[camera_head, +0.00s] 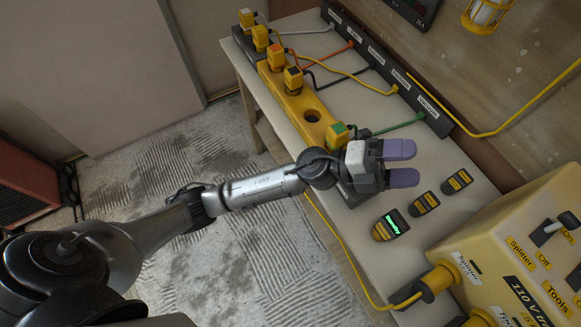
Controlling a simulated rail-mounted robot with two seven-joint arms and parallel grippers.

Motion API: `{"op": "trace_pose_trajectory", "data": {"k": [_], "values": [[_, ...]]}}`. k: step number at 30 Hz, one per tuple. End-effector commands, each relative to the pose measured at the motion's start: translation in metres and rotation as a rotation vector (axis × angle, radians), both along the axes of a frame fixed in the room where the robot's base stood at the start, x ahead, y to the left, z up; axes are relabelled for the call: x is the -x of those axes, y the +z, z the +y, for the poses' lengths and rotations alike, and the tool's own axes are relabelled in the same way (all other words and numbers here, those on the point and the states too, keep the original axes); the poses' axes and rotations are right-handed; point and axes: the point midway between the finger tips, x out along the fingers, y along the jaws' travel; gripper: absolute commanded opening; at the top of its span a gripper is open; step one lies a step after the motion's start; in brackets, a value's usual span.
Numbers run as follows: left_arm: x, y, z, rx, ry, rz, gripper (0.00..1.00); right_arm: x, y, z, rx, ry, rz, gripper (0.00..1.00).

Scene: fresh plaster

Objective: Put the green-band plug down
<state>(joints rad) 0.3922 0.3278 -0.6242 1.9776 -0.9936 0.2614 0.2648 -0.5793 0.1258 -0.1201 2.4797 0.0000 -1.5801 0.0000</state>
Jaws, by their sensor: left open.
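The green-band plug (337,134) is a yellow plug with a green patch on top. It sits upright at the near end of the yellow holder strip (280,88), and a green cable runs from it to the dark labelled strip (380,62). My left gripper (409,163) is to the right of the plug, apart from it in the picture. Its two purple fingers are spread with nothing visible between them. My left wrist hides the bench just below the plug. My right gripper is out of view.
A lit green-display device (390,225) and two dark ones lie on the bench. A yellow splitter box (510,255) stands at right.

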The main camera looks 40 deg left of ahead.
Motion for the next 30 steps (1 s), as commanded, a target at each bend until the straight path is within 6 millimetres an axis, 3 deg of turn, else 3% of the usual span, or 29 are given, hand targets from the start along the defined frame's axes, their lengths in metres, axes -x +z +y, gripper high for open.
{"op": "trace_pose_trajectory", "data": {"k": [4, 8, 11, 15, 19, 24, 30], "values": [[-0.008, -0.031, 0.062, 0.293, 0.294, 0.352, 0.72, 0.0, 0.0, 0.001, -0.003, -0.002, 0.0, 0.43], [0.001, -0.09, 0.119, 0.459, 0.554, 0.71, 0.72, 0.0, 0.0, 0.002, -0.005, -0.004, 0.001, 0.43], [0.029, -0.147, 0.156, 0.528, 0.739, 1.005, 0.72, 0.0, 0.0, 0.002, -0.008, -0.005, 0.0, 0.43], [0.093, -0.218, 0.19, 0.543, 0.95, 1.408, 0.72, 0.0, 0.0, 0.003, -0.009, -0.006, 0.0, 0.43], [0.16, -0.261, 0.205, 0.5, 1.077, 1.721, 0.72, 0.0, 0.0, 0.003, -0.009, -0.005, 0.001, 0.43], [0.226, -0.285, 0.211, 0.422, 1.16, 1.996, 0.72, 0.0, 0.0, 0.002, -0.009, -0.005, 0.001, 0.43], [0.259, -0.291, 0.212, 0.369, 1.19, 2.126, 0.72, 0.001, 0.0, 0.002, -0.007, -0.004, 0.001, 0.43]]}}
